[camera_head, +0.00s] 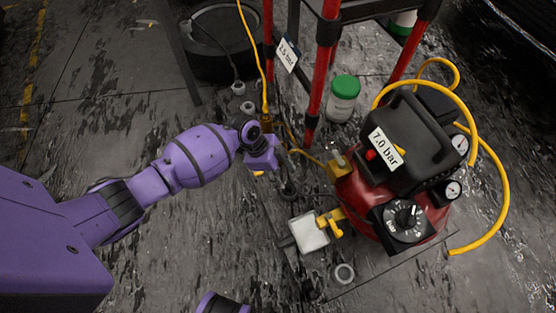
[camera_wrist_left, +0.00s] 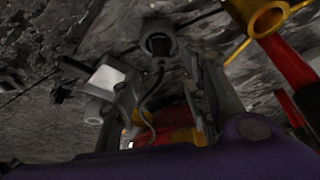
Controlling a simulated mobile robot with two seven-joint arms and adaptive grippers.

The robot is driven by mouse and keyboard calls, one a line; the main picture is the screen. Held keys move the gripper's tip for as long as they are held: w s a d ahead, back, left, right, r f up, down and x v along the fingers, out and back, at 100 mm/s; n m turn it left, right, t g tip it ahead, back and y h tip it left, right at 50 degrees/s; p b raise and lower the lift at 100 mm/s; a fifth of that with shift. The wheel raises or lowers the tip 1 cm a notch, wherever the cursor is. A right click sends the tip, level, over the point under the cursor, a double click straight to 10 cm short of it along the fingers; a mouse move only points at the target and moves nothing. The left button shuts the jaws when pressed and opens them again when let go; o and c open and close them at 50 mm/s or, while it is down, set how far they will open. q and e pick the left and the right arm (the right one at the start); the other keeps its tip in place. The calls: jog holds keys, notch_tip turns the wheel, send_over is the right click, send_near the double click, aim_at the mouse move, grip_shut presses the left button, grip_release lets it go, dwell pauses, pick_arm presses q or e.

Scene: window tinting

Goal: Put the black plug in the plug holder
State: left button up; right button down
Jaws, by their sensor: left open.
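My left gripper (camera_head: 287,187) reaches in from the left, beside the red compressor, its dark fingers low over the floor. In the left wrist view its two fingers (camera_wrist_left: 168,100) stand apart. Between and beyond them is a grey, ring-ended piece (camera_wrist_left: 159,44) with a dark centre. A thin dark cable hangs below it; I cannot tell whether this is the black plug or its holder. In the head view a black cable runs to a small pale socket-like piece (camera_head: 238,88) by the black drum. I cannot clearly identify the plug there. My right gripper is not seen.
The red compressor (camera_head: 362,205) with a yellow hose (camera_head: 497,220) stands right of the gripper. Red posts (camera_head: 320,75), a green-capped jar (camera_head: 342,100) and a black drum (camera_head: 222,45) are behind. Floor at left is open.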

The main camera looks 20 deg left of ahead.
pick_arm(q)
jog(key=p+v, duration=0.1)
jog(key=v, duration=0.4)
jog(key=shift+s, duration=0.1)
dwell(1.2)
